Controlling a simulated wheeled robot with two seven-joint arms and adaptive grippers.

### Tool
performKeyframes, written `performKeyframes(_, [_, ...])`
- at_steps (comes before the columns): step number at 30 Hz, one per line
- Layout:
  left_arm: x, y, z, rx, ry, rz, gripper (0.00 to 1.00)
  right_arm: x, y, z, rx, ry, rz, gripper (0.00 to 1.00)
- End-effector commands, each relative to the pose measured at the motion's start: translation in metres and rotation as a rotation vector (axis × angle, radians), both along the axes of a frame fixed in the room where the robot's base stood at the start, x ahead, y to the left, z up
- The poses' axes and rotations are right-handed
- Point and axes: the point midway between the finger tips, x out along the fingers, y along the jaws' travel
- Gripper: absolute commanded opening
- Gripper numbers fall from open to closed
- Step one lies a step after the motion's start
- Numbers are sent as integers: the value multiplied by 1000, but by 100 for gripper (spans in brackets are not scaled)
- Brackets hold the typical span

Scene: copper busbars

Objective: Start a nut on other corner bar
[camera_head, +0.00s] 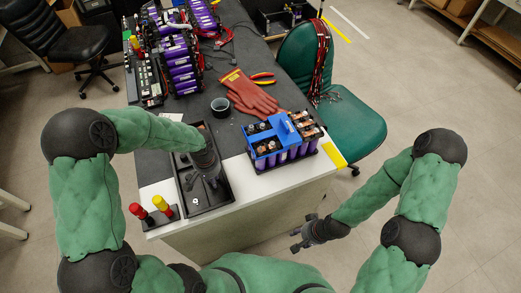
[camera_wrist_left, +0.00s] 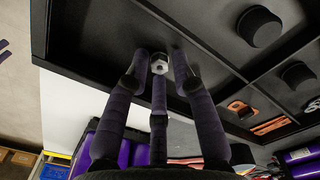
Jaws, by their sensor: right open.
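A hex nut (camera_wrist_left: 158,63) shows in the left wrist view, at the fingertips of my left gripper (camera_wrist_left: 160,72). The fingers are close around it, but I cannot tell whether they grip it. In the head view my left gripper (camera_head: 208,178) is low over the black divided tray (camera_head: 228,200). The battery pack (camera_head: 268,135), with a blue top and purple cells, stands right of the tray. Copper-coloured bars show on it, too small to tell which is the corner bar. My right gripper (camera_head: 303,236) is open and empty, off the table's front edge.
Red and yellow screwdrivers (camera_head: 160,210) stand in a holder left of the tray. A black cup (camera_head: 220,106), red gloves (camera_head: 248,92) and pliers lie behind. More battery modules (camera_head: 180,65) are at the back left. A green chair (camera_head: 330,90) stands right of the table.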

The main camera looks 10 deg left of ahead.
Motion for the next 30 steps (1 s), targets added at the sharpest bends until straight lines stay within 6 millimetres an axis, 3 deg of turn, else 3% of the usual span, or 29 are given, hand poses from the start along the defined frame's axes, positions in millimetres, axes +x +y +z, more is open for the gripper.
performKeyframes(1, [0, 0, 0, 0, 0, 0, 26, 0, 0, 0, 0, 0, 0, 44])
performKeyframes(4, [0, 0, 0, 0, 0, 0, 0, 0, 0, 0, 0, 0, 0, 44])
performKeyframes(14, [0, 0, 4, 0, 0, 0, 0, 0, 0, 4, 0, 0, 0, 44])
performKeyframes(30, [0, 0, 49, 0, 0, -1, 0, 0, 0, 37, 0, 0, 0, 44])
